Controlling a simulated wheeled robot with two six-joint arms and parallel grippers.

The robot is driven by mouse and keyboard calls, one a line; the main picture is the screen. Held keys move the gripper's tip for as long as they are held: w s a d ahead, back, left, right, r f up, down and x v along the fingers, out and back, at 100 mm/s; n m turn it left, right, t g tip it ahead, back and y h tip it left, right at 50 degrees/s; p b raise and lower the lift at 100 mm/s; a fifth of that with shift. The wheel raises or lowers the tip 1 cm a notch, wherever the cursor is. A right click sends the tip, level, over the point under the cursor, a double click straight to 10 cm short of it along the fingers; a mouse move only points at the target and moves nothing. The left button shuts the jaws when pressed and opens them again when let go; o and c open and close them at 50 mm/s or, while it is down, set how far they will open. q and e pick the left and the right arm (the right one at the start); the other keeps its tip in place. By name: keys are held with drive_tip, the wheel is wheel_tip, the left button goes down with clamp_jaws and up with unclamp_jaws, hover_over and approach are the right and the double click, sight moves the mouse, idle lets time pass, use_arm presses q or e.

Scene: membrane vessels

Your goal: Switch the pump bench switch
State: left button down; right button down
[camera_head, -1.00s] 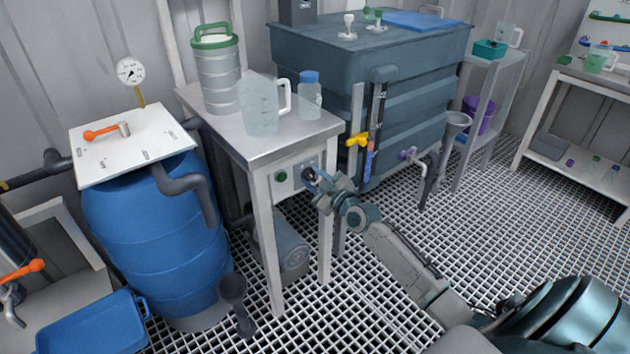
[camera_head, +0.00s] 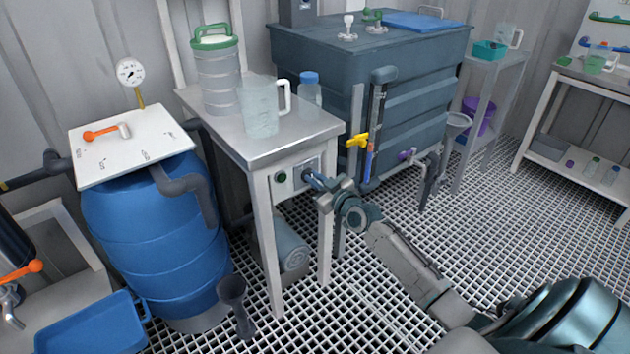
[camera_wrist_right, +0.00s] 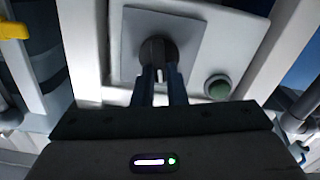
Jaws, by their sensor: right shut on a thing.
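The pump bench (camera_head: 240,140) is a white-legged table with a grey top. On its front apron a grey plate carries the black rotary switch (camera_wrist_right: 158,56), with a white mark on its handle. My right gripper (camera_wrist_right: 158,80) is shut on the switch handle, one finger on each side of it. In the head view my right gripper (camera_head: 314,180) reaches the bench front and hides most of the switch. A green round button (camera_wrist_right: 217,88) sits beside the plate; it also shows in the head view (camera_head: 281,177). My left gripper is not in view.
A measuring jug (camera_head: 260,110), a steel canister (camera_head: 217,75) and a blue-capped bottle (camera_head: 310,90) stand on the bench. A blue barrel (camera_head: 155,235) is at left, a dark tank (camera_head: 420,85) behind at right. The grated floor (camera_head: 390,300) is largely clear.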

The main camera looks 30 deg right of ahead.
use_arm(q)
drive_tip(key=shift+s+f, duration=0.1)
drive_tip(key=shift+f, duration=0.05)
use_arm(e)
drive_tip(key=shift+d+f+m, duration=0.1)
drive_tip(key=shift+d+m, duration=0.15)
drive_tip(key=shift+m, duration=1.9)
drive_tip(key=shift+d+m, duration=0.2)
drive_tip(key=shift+m, duration=2.25)
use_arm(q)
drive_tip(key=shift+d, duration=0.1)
use_arm(e)
drive_tip(key=c, duration=1.5)
unclamp_jaws()
drive_tip(key=shift+o, duration=0.2)
